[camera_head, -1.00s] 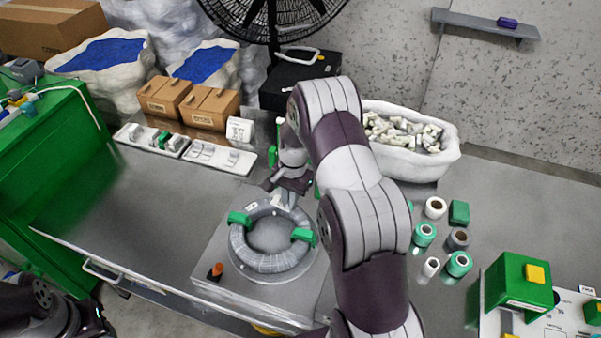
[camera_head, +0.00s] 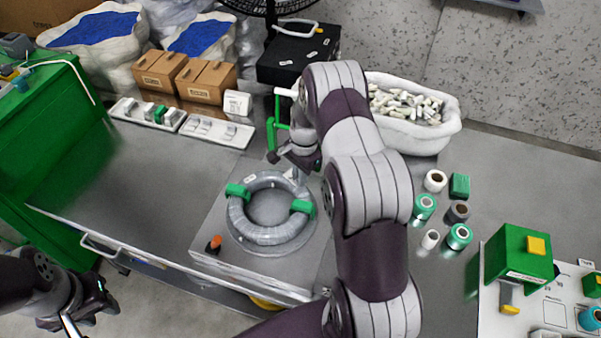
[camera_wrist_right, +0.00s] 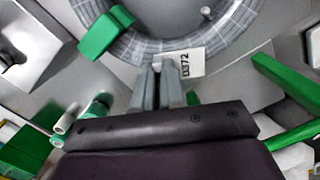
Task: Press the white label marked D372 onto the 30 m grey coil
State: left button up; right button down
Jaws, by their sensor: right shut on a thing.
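The grey coil (camera_head: 270,238) lies flat on a round plate on the bench, with green clips at its left and right. It also shows at the top of the right wrist view (camera_wrist_right: 165,45). The white label marked D372 (camera_wrist_right: 190,64) is at the coil's outer edge, beside my right fingertips. Whether it touches the coil I cannot tell. My right gripper (camera_wrist_right: 160,72) is shut on the label's edge at the coil's far right side; it also shows in the head view (camera_head: 297,172). My left gripper (camera_head: 95,305) is low at the left, off the bench, its jaws unclear.
A green upright frame (camera_head: 278,120) stands just behind the coil. An orange-topped button (camera_head: 215,243) is at its front left. Several tape rolls (camera_head: 425,207) and a green device (camera_head: 518,255) are to the right.

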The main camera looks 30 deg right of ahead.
jog(key=shift+f, duration=0.25)
jog(key=shift+f, duration=0.15)
dwell(0.5)
jog(key=shift+f, duration=0.25)
jog(key=shift+f+b, duration=0.15)
jog(key=shift+b, duration=0.15)
dwell(0.5)
jog(key=c, duration=1)
grip_release()
